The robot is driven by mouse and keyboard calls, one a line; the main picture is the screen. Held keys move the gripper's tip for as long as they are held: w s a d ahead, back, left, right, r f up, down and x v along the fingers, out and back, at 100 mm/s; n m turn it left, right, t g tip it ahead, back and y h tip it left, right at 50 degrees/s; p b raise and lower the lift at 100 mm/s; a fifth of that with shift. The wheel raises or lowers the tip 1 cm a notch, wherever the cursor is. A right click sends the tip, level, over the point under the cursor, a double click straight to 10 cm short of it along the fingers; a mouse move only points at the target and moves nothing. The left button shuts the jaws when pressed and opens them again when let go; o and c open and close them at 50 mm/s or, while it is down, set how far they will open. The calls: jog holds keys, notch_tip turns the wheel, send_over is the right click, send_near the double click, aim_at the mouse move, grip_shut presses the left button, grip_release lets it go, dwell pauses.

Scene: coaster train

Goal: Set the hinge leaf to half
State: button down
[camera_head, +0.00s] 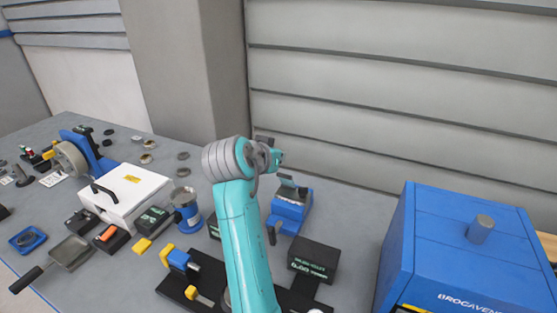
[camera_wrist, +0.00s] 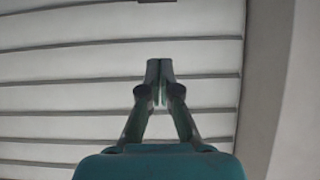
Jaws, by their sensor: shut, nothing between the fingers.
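My gripper (camera_wrist: 159,70) is in the middle of the wrist view with its two fingers together and nothing between them. It points towards the slatted grey wall. In the head view my arm rises through the middle and its wrist hides part of the bench behind. I cannot pick out a hinge leaf for certain. A small blue device (camera_head: 291,207) with a dark tilted plate (camera_head: 288,183) on top stands just right of my arm, below my wrist. Whether that plate is the leaf, and its exact angle, I cannot tell.
A big blue cabinet (camera_head: 460,250) stands at the right. A black display box (camera_head: 314,260) sits right of my arm. A white box (camera_head: 126,194), a blue-framed wheel (camera_head: 72,160), a scoop (camera_head: 66,256) and small round parts lie on the left of the grey bench.

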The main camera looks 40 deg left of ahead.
aim_at(284, 175)
jog(key=x, duration=0.8)
jog(key=shift+s+d+f, duration=0.25)
jog(key=shift+s+f, duration=0.65)
jog(key=shift+s, duration=0.05)
jog(key=shift+s+d+f, duration=0.15)
jog(key=shift+s+f, duration=0.3)
jog(key=shift+s, duration=0.1)
jog(key=shift+s+d+f, duration=0.2)
jog(key=shift+s+f, duration=0.4)
jog(key=shift+s, duration=0.15)
